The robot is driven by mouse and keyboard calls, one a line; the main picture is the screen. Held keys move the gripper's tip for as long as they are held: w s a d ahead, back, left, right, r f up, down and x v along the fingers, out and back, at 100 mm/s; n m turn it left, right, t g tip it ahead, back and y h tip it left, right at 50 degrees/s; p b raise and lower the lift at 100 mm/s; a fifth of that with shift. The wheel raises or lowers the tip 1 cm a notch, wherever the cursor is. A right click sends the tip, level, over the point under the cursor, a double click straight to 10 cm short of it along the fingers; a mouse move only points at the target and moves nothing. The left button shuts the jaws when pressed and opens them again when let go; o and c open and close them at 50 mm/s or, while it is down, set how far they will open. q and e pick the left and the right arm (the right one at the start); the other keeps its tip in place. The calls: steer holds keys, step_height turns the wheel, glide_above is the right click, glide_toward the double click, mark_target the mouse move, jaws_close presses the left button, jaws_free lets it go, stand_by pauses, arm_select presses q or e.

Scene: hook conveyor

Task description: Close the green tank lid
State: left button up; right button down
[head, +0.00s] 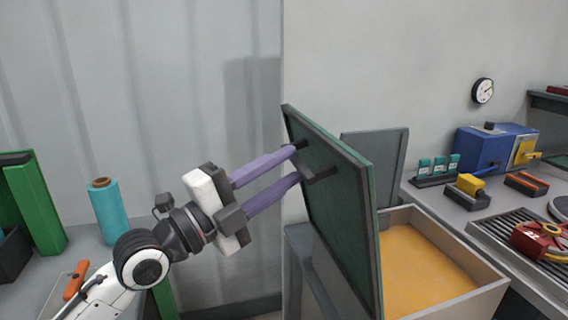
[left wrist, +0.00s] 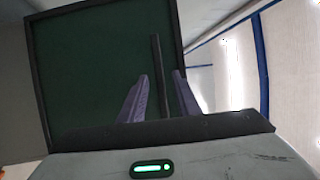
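The green tank lid (head: 338,205) stands raised and tilted in the head view, a dark green panel with a dark frame. A dark bar handle (head: 320,173) sticks out from its left face. My left gripper (head: 298,162) is at the lid's handle, with its two purple fingers spread apart on either side of it. In the left wrist view the lid (left wrist: 90,75) fills much of the picture, and the dark handle bar (left wrist: 160,75) stands between the fingers (left wrist: 162,85) with gaps visible. The tank (head: 480,300), with orange-yellow contents, is open to the right. My right gripper is not in view.
A grey panel (head: 378,165) stands behind the tank. At right, a bench holds a blue machine (head: 482,150), a yellow-topped block (head: 467,187) and a red device (head: 540,240). At left are a teal roll (head: 108,212) and a green upright piece (head: 35,205).

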arm_select(q)
steer(key=shift+w+d, duration=0.15)
steer(key=shift+d, duration=0.05)
jaws_close()
